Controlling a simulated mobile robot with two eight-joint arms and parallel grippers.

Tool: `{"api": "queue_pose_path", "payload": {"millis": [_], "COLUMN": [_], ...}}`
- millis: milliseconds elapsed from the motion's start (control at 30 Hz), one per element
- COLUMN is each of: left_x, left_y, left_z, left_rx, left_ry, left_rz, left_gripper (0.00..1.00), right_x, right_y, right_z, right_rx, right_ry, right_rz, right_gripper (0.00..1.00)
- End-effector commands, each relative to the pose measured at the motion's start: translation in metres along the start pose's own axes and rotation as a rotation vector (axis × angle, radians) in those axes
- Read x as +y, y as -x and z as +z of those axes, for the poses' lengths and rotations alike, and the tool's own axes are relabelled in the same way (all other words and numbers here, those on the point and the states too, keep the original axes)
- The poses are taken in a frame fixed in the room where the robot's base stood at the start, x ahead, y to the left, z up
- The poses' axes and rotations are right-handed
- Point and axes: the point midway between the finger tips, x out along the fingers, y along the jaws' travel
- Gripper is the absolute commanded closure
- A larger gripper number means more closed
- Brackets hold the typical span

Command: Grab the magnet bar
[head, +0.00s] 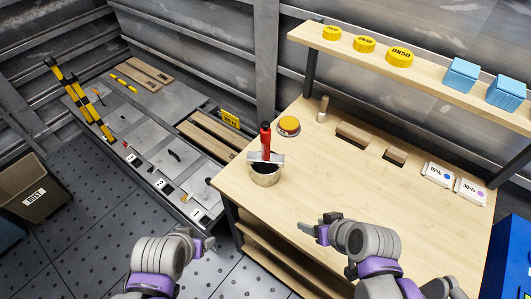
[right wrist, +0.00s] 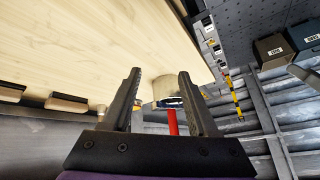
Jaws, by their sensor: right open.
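A red-handled tool (head: 265,138) with a black top and a grey metal crossbar stands upright over a pale round pot (head: 266,176) on the wooden bench; it looks like the magnet bar. Its lower end is hidden. My right gripper (head: 312,226) is open and empty, to the right and in front of the pot. In the right wrist view, the red handle (right wrist: 172,122) and the pot (right wrist: 167,88) show beyond and between the open fingers (right wrist: 160,76), apart from them. My left gripper (head: 205,244) is low at the left of the bench front; its jaws are unclear.
The bench (head: 350,185) is clear between pot and right gripper. An orange-topped round item (head: 289,125), wooden blocks (head: 352,134) and white boxes (head: 438,174) stand behind. A shelf (head: 420,72) overhangs the back, with yellow tins (head: 364,44) and blue boxes (head: 461,75).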

Motion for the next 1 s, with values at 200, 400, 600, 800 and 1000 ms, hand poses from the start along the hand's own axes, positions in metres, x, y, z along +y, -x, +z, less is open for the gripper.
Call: {"api": "queue_pose_path", "payload": {"millis": [200,400,600,800,1000], "left_x": [0.000,0.000,0.000,0.000,0.000], "left_y": [-0.015,-0.024,-0.029,-0.030,-0.029], "left_z": [0.013,0.021,0.025,0.025,0.024], "left_rx": [-0.009,-0.014,-0.017,-0.017,-0.017], "left_ry": [0.000,0.000,0.000,0.000,0.000], "left_rz": [0.000,0.000,0.000,0.000,0.000], "left_gripper": [0.26,0.26,0.26,0.26,0.26], "right_x": [-0.048,-0.057,-0.045,-0.043,-0.056], "right_y": [-0.035,-0.048,-0.052,-0.057,-0.074], "right_z": [-0.079,-0.146,-0.184,-0.200,-0.223], "right_rx": [0.299,0.643,0.867,0.930,0.931], "right_ry": [0.190,0.300,0.336,0.343,0.344], "right_rz": [-0.281,-0.358,-0.319,-0.296,-0.297], "right_gripper": [0.26,0.26,0.26,0.26,0.26]}}
